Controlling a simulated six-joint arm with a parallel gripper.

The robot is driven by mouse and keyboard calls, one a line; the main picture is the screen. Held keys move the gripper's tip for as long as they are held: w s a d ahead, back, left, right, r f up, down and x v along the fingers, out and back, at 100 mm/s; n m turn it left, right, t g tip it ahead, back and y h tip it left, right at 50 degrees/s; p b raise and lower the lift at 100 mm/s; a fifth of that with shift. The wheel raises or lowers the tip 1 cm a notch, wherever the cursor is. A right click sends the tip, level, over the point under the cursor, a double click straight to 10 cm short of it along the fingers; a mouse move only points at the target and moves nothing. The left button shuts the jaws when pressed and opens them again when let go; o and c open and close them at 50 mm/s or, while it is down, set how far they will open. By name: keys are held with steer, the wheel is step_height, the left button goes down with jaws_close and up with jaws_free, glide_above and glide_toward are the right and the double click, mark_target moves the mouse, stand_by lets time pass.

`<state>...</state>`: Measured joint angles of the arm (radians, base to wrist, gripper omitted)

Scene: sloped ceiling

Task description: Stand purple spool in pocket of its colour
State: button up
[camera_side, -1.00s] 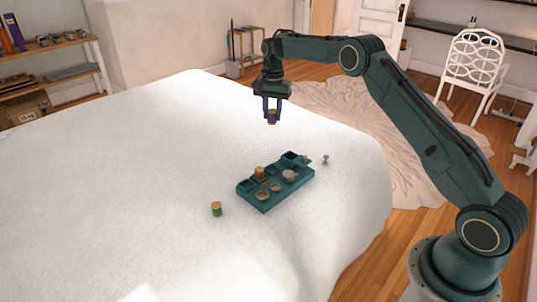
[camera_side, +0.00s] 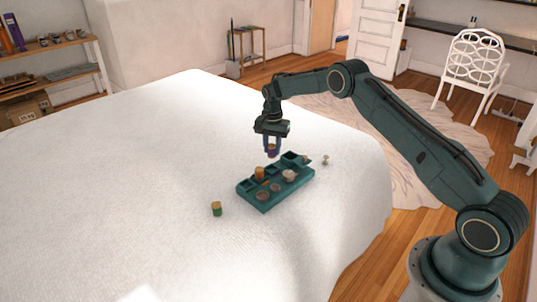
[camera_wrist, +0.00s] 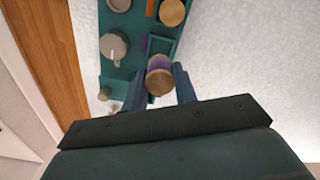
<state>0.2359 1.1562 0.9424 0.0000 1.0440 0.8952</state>
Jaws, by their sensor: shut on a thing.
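The purple spool (camera_side: 271,151) has tan ends and is held upright between the fingers of my gripper (camera_side: 272,148). It also shows in the wrist view (camera_wrist: 159,75), between the two blue-grey fingertips (camera_wrist: 172,85). The teal tray (camera_side: 263,206) lies on the white bed, with square pockets along its far side. The spool is above the tray's far side and appears apart from it. An orange-toned spool (camera_side: 260,173) stands in one pocket.
Several round pale pieces, one at the tray's right part (camera_side: 289,176), sit on the tray's near side. A green spool (camera_side: 216,209) stands on the bed left of the tray. A small grey knob-like piece (camera_side: 325,160) lies to the right.

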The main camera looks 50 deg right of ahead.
mark_target(273, 171)
steer(key=shift+f, duration=3.3)
steer(key=shift+f, duration=0.45)
steer(key=shift+s+f, duration=0.1)
steer(key=shift+f, duration=0.2)
steer(key=o, duration=0.9)
steer(key=shift+o, duration=0.3)
steer(key=shift+s+f, duration=0.1)
steer(key=shift+d, duration=0.15)
steer(key=r, duration=1.3)
steer(key=shift+w+r, duration=0.2)
steer(key=shift+r, duration=0.2)
